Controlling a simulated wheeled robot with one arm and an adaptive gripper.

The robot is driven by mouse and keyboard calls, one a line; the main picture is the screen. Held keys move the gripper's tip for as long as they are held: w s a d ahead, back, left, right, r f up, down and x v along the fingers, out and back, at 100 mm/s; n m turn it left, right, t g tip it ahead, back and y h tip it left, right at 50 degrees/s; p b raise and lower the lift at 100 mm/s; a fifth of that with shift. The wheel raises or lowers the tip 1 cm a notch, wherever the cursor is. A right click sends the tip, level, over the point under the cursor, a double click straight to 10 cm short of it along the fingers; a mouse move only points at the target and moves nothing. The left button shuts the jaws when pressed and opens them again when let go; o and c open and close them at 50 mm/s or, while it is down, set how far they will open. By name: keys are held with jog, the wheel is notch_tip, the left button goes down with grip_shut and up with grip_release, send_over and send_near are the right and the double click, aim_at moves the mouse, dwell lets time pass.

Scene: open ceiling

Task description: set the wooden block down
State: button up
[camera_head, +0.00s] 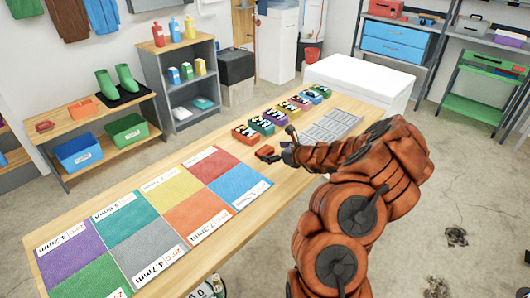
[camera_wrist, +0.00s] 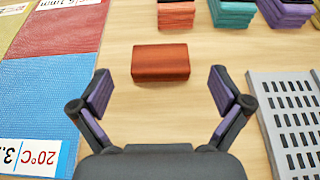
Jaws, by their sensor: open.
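The wooden block (camera_wrist: 160,62) is a reddish-brown rectangular block lying flat on the wooden table (camera_wrist: 160,125). In the wrist view it sits just ahead of my gripper (camera_wrist: 163,92), centred between the two fingers and apart from both. My gripper is open and empty, its dark fingers with purple pads spread wide. In the head view the block (camera_head: 265,151) is small, on the table beside my gripper (camera_head: 285,150), to the left of it.
Coloured sample sheets (camera_head: 152,210) cover the table's left part. A row of coloured stacked blocks (camera_head: 268,127) stands behind the block. A grey slotted tray (camera_wrist: 290,115) lies to the right. Bare table surrounds the block.

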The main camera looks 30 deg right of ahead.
aim_at(264, 149)
jog(key=shift+p+x, duration=0.5)
jog(key=shift+x, duration=1.85)
jog(key=shift+r, duration=0.1)
jog(key=shift+c, duration=0.2)
jog(key=c, duration=1.3)
jog(key=shift+o, duration=0.2)
jog(key=shift+r, duration=0.1)
jog(key=shift+d+r, duration=0.1)
jog(key=shift+r, duration=0.45)
notch_tip(264, 149, up, 2)
jog(key=shift+r+b, duration=0.1)
jog(key=shift+b, duration=0.35)
jog(key=s+a+b, duration=0.1)
jog(key=s+a, duration=0.1)
jog(key=s, duration=0.3)
jog(key=s+a+r+b, duration=0.1)
jog(key=s+a, duration=0.1)
jog(key=s, duration=0.2)
jog(key=s+a+b, duration=0.1)
jog(key=s+a, duration=0.1)
jog(key=s, duration=0.3)
jog(key=shift+s+a+r, duration=0.25)
jog(key=shift+s+a, duration=0.05)
jog(key=shift+a, duration=0.05)
